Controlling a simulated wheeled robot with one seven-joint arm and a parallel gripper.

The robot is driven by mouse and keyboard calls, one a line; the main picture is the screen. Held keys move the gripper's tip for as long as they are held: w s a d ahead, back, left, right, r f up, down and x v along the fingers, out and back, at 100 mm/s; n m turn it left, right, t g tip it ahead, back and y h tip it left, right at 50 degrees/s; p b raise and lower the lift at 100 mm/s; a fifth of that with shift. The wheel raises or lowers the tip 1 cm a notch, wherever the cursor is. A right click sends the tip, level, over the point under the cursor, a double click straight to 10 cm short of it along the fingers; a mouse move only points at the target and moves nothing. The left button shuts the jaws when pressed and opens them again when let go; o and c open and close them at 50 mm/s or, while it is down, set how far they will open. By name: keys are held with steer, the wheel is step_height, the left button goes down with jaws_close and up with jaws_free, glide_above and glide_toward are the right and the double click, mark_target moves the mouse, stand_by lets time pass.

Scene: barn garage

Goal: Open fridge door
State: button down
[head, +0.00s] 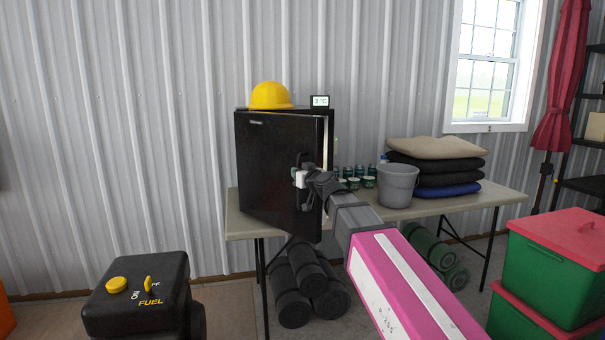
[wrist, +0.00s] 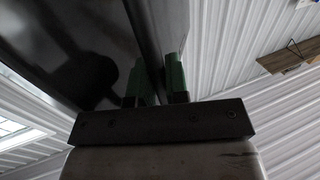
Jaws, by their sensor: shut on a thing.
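The small black fridge stands on the folding table, and its black door (head: 270,165) faces me. The door looks ajar, its right edge standing out toward me past the table's front edge, with a pale strip along that edge. My gripper (head: 301,180) is at the handle on the door's right side and covers part of it. In the wrist view, the green fingers of my gripper (wrist: 156,84) are closed around a dark upright bar, the fridge handle (wrist: 146,40). The glossy dark door (wrist: 60,45) fills the left of that view. The fridge interior is mostly hidden.
A yellow hard hat (head: 270,96) and a small display (head: 320,101) sit on top of the fridge. A grey bucket (head: 398,186), green cups and stacked cushions (head: 435,165) stand right on the table (head: 245,228).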

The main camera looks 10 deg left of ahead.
stand_by(0.3)
steer(key=c, duration=1.1)
jaws_free()
steer(key=shift+c, duration=0.2)
steer(key=v, duration=1)
steer(key=shift+s+d, duration=0.25)
steer(key=shift+s, duration=0.1)
